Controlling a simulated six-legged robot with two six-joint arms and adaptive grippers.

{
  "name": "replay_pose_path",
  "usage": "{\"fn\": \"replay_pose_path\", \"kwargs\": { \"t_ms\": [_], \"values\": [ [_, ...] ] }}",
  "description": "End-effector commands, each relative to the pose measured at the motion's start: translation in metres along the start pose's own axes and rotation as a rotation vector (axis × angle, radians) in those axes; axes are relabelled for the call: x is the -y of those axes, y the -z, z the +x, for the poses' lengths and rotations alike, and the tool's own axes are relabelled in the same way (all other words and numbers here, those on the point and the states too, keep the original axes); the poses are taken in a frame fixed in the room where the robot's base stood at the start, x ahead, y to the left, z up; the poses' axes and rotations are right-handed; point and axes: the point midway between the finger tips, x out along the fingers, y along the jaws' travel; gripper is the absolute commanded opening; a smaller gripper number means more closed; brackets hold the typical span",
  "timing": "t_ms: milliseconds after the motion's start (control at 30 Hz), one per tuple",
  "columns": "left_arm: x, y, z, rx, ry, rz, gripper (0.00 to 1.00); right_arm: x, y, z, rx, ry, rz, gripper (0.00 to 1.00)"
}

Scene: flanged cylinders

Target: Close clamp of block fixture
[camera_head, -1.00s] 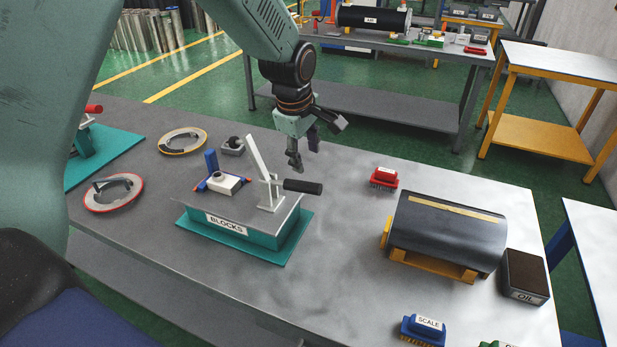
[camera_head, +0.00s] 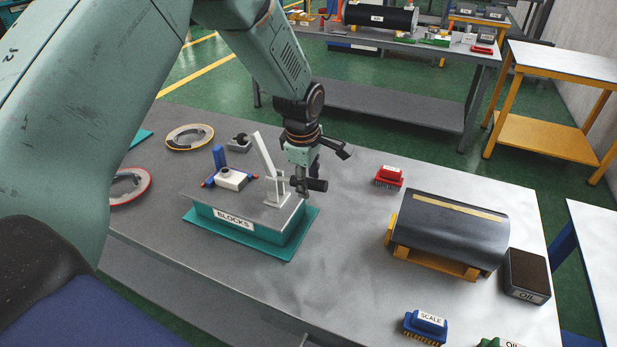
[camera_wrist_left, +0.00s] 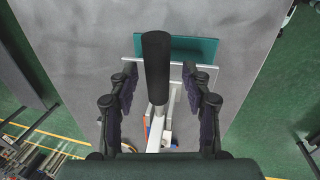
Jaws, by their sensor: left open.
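The block fixture (camera_head: 240,232) is a teal box with a grey top and a "BLOCKS" label, on a teal base plate. A white block (camera_head: 231,179) with a round hole sits on its top beside blue and red parts. The toggle clamp (camera_head: 267,165) has a white bar standing up at a tilt and a black handle (camera_head: 317,185) pointing right. My left gripper (camera_head: 302,188) is at the handle. In the left wrist view the black handle (camera_wrist_left: 157,68) lies between the open fingers (camera_wrist_left: 160,100), with gaps on both sides. My right gripper is not in view.
A dark cylinder on a yellow cradle (camera_head: 450,236), a red brush (camera_head: 389,177), a blue "SCALE" brush (camera_head: 426,326) and an "OIL" box (camera_head: 526,275) stand to the right. Round ring tools (camera_head: 189,137) lie at the left. The bench between fixture and cylinder is clear.

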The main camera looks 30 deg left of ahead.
Motion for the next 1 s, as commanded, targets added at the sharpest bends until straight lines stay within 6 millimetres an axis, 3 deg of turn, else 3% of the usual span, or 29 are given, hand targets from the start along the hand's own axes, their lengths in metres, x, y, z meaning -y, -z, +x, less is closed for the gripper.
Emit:
{"fn": "replay_pose_path", "kwargs": {
  "t_ms": [300,867,1000],
  "values": [
    [-0.0008,-0.0002,0.0037,0.0,-0.001,0.0,0.49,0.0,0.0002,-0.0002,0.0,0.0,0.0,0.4],
    [-0.0001,-0.0001,0.0039,0.0,0.001,-0.001,0.02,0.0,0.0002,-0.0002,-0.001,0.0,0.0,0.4],
    [0.0002,-0.0001,0.0042,0.0,0.002,-0.001,0.0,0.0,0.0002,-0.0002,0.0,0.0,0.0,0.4]
  ]
}}
